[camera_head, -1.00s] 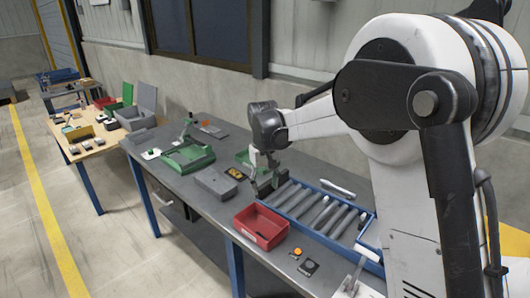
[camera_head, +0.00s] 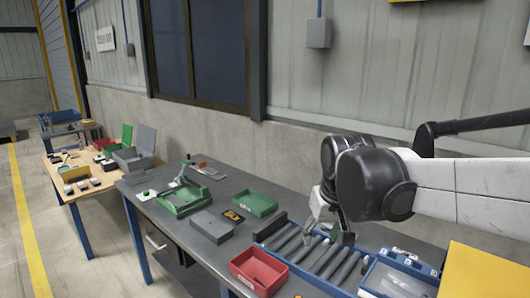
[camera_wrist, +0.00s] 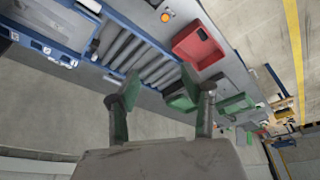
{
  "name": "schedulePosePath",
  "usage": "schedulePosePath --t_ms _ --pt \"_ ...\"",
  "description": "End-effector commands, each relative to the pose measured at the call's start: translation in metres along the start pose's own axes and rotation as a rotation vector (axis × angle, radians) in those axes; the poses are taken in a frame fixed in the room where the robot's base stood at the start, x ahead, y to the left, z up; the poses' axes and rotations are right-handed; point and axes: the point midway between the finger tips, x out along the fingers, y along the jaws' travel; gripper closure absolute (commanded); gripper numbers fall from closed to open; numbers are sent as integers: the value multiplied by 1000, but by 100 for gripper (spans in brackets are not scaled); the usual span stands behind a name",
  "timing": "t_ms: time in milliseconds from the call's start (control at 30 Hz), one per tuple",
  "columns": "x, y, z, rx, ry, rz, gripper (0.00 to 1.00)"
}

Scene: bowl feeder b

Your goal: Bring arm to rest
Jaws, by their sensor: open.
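My gripper (camera_head: 332,222) hangs above the blue tray of grey cylinders (camera_head: 318,262) on the grey workbench. In the wrist view its two green-padded fingers (camera_wrist: 160,120) stand apart with nothing between them, so it is open and empty. The wrist view looks over the same tray (camera_wrist: 138,50) beyond the fingertips. In the head view the fingertips are small and partly hidden by the wrist.
A red bin (camera_head: 258,272) stands left of the tray. A green tray (camera_head: 254,204), a grey box (camera_head: 210,226) and a green fixture (camera_head: 184,200) lie further left. A blue-edged box (camera_head: 398,278) stands at the right. The wall is behind the bench.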

Motion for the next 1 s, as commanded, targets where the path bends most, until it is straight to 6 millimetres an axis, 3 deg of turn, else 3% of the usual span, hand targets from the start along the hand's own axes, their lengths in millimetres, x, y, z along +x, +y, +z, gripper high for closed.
schedulePosePath --t_ms 300,600,800,1000 --pt "-18 21 78 75 114 23 57" --pt "-14 32 147 139 219 47 57" --pt "-7 35 178 169 270 59 57" --pt "-4 37 187 180 288 63 57"
